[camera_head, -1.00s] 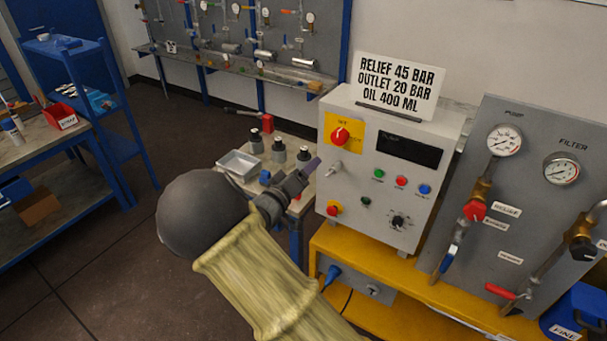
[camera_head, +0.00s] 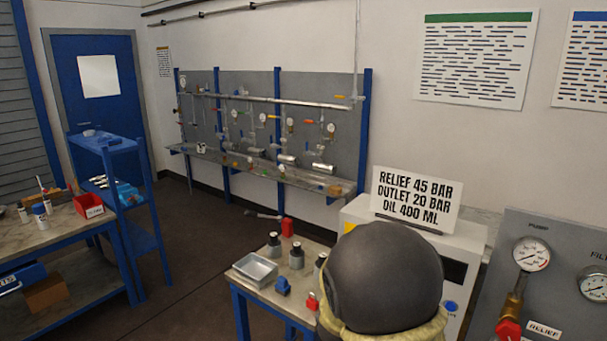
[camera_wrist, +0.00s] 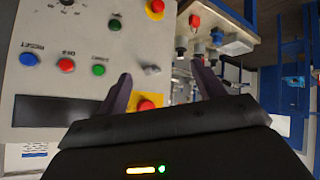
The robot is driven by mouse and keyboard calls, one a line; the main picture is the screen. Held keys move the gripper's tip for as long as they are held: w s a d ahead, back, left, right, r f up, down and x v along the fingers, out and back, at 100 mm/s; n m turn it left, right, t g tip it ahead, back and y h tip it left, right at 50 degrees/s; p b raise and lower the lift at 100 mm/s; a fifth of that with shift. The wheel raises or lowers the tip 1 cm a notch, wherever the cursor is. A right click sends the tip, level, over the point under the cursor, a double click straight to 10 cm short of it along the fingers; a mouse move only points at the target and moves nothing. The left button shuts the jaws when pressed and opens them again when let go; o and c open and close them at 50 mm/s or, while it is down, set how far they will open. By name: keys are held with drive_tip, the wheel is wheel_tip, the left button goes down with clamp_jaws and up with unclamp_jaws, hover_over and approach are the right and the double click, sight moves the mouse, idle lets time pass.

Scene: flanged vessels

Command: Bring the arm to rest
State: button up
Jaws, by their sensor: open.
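My gripper (camera_wrist: 160,88) shows in the wrist view with its two dark fingers spread apart and nothing between them. Beyond the fingers is the front of the white control box (camera_wrist: 88,85), with its coloured buttons and a red knob on a yellow plate. In the head view my arm's dark rounded joint (camera_head: 385,275) rises in front of the control box (camera_head: 465,243) and hides most of its front panel. The gripper itself is hidden in the head view.
A small table (camera_head: 240,276) with a metal tray (camera_head: 255,268) and several bottles stands left of my arm. A gauge panel (camera_head: 560,262) is at the right. A sign (camera_head: 416,198) stands on the control box. The floor (camera_head: 190,290) at left is open.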

drive_tip(key=s+d+g+y, duration=0.1)
drive_tip(key=s+d+g, duration=0.1)
drive_tip(key=s, duration=0.8)
drive_tip(key=s+d+m+g+y, duration=0.1)
drive_tip(key=s+d+g, duration=0.2)
drive_tip(key=s, duration=0.8)
drive_tip(key=shift+s+d+r+g, duration=0.2)
drive_tip(key=shift+s+r+g, duration=0.1)
drive_tip(key=shift+g, duration=0.6)
